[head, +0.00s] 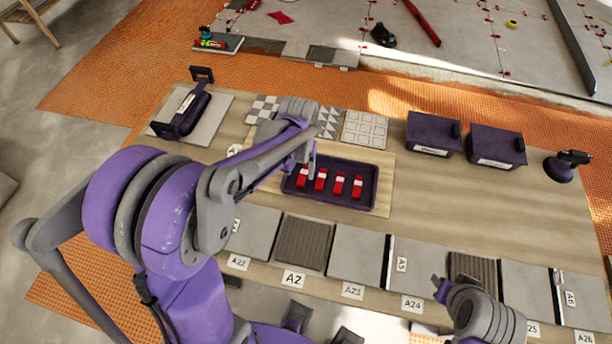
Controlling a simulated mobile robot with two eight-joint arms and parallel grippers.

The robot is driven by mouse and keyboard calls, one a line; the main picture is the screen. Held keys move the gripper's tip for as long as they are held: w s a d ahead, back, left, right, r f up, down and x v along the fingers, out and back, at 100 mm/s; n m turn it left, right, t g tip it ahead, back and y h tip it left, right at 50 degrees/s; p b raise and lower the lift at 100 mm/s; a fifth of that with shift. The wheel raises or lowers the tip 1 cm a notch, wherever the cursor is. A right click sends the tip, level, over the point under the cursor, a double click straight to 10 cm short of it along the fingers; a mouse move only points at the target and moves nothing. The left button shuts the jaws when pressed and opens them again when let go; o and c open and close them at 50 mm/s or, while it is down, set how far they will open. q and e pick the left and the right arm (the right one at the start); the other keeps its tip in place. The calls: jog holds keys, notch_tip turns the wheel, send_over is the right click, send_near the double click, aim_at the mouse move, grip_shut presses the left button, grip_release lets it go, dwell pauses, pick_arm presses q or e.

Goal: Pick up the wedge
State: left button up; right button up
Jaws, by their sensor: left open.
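Several red wedges with pale bands lie in a row in a dark purple tray (330,201) on the bench. They include a left one (303,177), a middle one (339,183) and a right one (357,186). My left gripper (311,168) is over the tray's left back part, close to the left wedges, with its jaws open. My own arm hides much of it, and I cannot tell whether it touches a wedge. My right gripper (441,289) is at the bench's front, lower right, far from the tray; its jaws are unclear.
Grey and ribbed tiles (303,243) with labels line the bench front. Two dark purple boxes (434,135) and a suction-cup tool (562,168) stand at the right. A purple handled tool (188,110) lies at the left. The wood right of the tray is clear.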

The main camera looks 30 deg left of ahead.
aim_at(300, 183)
pick_arm(q)
jog(key=f, duration=0.7)
jog(key=shift+w+a, duration=0.15)
jog(key=shift+w, duration=0.25)
grip_shut()
